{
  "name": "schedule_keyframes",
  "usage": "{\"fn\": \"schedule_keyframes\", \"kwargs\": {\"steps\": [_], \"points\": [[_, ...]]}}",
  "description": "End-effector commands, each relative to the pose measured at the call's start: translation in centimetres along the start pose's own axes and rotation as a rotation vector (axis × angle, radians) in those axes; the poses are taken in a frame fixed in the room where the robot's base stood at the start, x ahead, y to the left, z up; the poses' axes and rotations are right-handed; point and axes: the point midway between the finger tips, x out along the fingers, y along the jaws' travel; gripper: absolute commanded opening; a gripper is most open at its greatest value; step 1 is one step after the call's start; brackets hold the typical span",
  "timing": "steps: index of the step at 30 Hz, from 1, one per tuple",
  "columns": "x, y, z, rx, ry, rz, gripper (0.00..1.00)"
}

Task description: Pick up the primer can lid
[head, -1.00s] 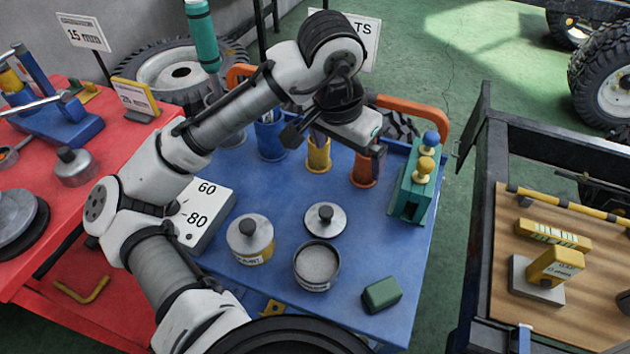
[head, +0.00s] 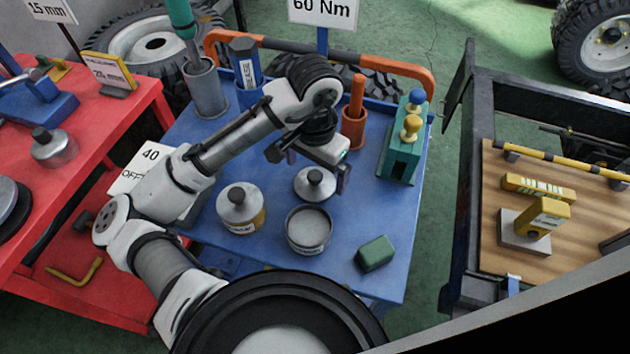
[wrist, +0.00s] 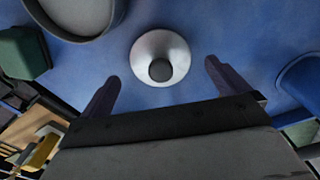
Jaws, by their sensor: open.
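The lid (head: 315,186), a round silver disc with a dark knob, lies flat on the blue table behind an open grey can (head: 309,232). The can's label is too small to read. In the wrist view the lid (wrist: 146,51) shows knob-up, ahead of and between the fingers. My gripper (head: 307,170) is open and empty, above and close to the lid. Its two dark fingers also show in the wrist view (wrist: 162,74), spread wider than the lid appears. The gap between fingers and lid is hard to judge, but they do not seem to touch it.
A closed can (head: 240,212) with a knobbed lid stands left of the open can. A green block (head: 376,253) lies front right. A teal stand (head: 402,160) with knobs is at right. An orange holder (head: 354,128) and grey cup (head: 205,92) stand behind.

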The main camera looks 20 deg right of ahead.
Motion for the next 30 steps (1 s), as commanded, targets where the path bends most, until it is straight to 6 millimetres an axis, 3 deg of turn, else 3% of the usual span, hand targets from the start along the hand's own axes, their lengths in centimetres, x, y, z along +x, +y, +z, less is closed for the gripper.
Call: {"fn": "schedule_keyframes", "kwargs": {"steps": [6,14,24,30], "points": [[2.6,0.0,0.1,-0.001,0.000,0.001,1.00],[2.7,-0.1,0.1,0.000,0.000,0.000,0.99],[2.7,-0.1,0.0,0.000,0.000,0.000,0.55],[2.7,-0.1,0.0,0.000,0.000,-0.001,0.55]]}}
